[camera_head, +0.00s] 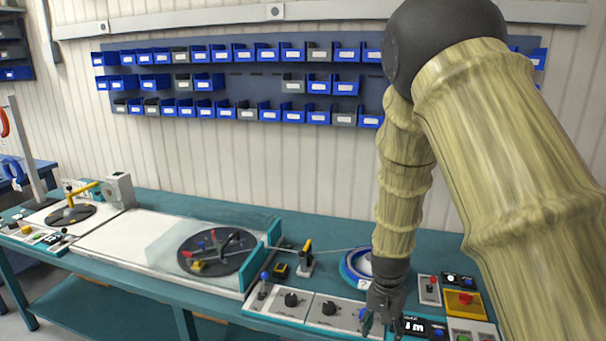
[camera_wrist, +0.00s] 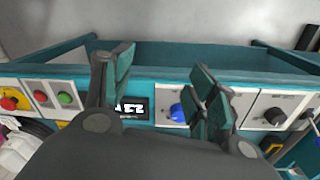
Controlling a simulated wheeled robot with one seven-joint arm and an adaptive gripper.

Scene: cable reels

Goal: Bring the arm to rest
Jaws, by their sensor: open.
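My gripper (camera_head: 380,318) hangs at the end of my arm, above the front edge of the teal workbench (camera_head: 150,277), near the control panels. In the wrist view my gripper (camera_wrist: 160,90) shows its two teal-padded fingers spread apart with nothing between them. Behind the gap lie a small digital display (camera_wrist: 132,108) and a blue knob (camera_wrist: 178,112) on the panel. In the head view a blue-and-white cable reel (camera_head: 352,266) lies on the bench just behind my gripper, partly hidden by my arm.
A grey panel with black knobs (camera_head: 291,300) is left of my gripper. A yellow emergency-stop box (camera_head: 463,303) is to its right. A round dark turntable (camera_head: 216,250) sits behind a clear guard. Blue bins (camera_head: 238,52) hang on the wall. The white bench top (camera_head: 120,240) at left is clear.

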